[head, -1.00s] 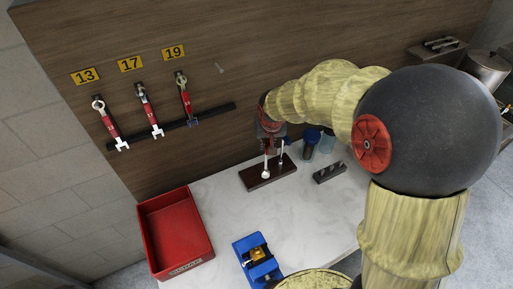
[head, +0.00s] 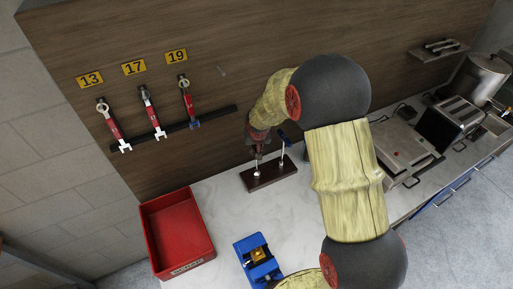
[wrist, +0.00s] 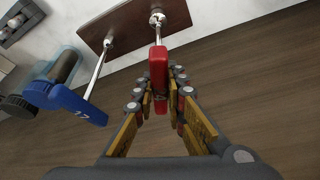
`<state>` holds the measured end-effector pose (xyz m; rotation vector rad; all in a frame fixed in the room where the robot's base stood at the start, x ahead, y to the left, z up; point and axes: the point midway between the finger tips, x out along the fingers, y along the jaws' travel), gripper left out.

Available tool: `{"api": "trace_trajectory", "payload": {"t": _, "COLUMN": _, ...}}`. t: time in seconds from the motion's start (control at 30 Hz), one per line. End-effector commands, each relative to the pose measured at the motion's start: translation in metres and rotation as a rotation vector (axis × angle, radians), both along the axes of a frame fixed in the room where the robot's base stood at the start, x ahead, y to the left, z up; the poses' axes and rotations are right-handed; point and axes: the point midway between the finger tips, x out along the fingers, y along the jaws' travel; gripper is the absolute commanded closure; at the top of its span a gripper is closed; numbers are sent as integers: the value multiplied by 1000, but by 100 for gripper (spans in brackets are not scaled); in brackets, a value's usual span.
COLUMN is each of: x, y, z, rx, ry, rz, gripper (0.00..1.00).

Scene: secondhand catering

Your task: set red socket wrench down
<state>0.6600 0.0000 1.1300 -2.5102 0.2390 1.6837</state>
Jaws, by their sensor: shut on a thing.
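My gripper (wrist: 160,92) is shut on the red handle of the red socket wrench (wrist: 158,68). The wrench's chrome shaft runs down to a socket end (wrist: 157,18) at the brown board (wrist: 125,22); I cannot tell whether it touches. A blue-handled wrench marked 17 (wrist: 72,103) stands with its shaft on the same board, beside the red one and apart from it. In the head view, my gripper (head: 257,145) is above the left part of the brown board (head: 262,181), and the red wrench's chrome end (head: 257,173) shows there. The fingers are small and partly hidden.
A red bin (head: 175,232) and a blue vise (head: 257,262) stand on the white counter (head: 222,215). Several wrenches hang on a wall rail (head: 178,131) under number labels. A toaster (head: 452,122) and pot (head: 480,78) are at right. The counter between bin and board is clear.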

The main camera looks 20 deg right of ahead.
Motion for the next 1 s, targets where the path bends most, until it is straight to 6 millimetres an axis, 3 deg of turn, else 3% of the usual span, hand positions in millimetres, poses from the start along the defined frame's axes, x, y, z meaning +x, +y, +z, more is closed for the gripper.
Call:
{"api": "trace_trajectory", "payload": {"t": 0.4, "x": 1, "y": 0, "z": -5, "rx": 1, "ry": -4, "rz": -1, "gripper": 100}}
{"api": "trace_trajectory", "payload": {"t": 0.43, "x": 1, "y": 0, "z": -5, "rx": 1, "ry": -2, "rz": -1, "gripper": 86}}
{"api": "trace_trajectory", "payload": {"t": 0.7, "x": 1, "y": 0, "z": -5, "rx": 1, "ry": -2, "rz": -1, "gripper": 70}}
{"api": "trace_trajectory", "payload": {"t": 1.0, "x": 1, "y": 0, "z": -4, "rx": 1, "ry": -3, "rz": -1, "gripper": 69}}
